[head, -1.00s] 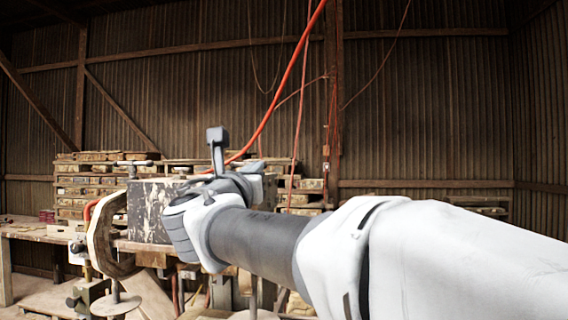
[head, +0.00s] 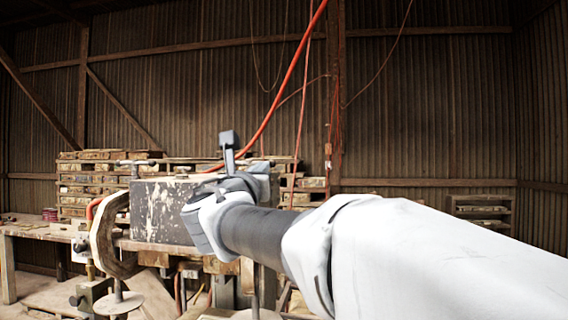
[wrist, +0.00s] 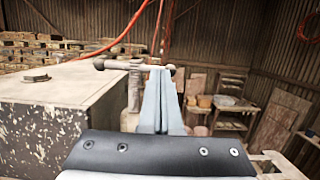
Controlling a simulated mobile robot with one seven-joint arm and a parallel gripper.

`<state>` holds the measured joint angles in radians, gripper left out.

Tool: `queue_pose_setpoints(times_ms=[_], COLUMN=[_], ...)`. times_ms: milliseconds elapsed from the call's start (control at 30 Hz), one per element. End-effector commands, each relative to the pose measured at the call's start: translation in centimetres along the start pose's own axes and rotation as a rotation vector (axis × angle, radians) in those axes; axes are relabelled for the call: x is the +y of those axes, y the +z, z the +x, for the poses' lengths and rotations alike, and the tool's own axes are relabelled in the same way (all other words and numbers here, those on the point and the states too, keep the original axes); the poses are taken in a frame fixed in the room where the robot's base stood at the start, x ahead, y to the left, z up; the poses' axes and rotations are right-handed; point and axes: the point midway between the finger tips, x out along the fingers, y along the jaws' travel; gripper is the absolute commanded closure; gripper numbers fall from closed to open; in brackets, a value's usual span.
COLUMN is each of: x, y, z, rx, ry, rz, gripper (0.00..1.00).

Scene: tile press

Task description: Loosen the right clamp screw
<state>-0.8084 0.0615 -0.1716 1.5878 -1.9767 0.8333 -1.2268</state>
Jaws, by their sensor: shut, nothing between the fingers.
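The right clamp screw (wrist: 134,84) shows in the wrist view as an upright grey screw with a T-bar handle, at the right edge of the press's paint-worn metal block (wrist: 62,112). My gripper (wrist: 161,72) is shut and empty, its fingers just right of the screw's stem. The fingertips overlap the right end of the T-bar in the picture; I cannot tell whether they touch it. In the head view my wrist hides the fingers and the right screw. The left clamp screw (head: 138,163) with its bar stands on the far left of the block (head: 158,208).
A rounded press frame (head: 103,235) stands left of the block. Stacked tiles on racks (head: 75,187) stand behind. An orange hose (head: 282,85) hangs down behind my wrist. Shelves with pots (wrist: 229,103) stand at the right back, beyond open space.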

Motion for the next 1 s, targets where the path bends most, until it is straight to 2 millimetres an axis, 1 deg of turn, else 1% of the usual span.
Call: queue_pose_setpoints(times_ms=[433, 1000], x=[-0.1, 0.0], y=[0.5, 1.9], z=[-1.7, -7.2], rx=[-0.001, -0.001], ry=[-0.001, 0.000], rz=[0.003, 0.003], gripper=[1.00, 1.00])
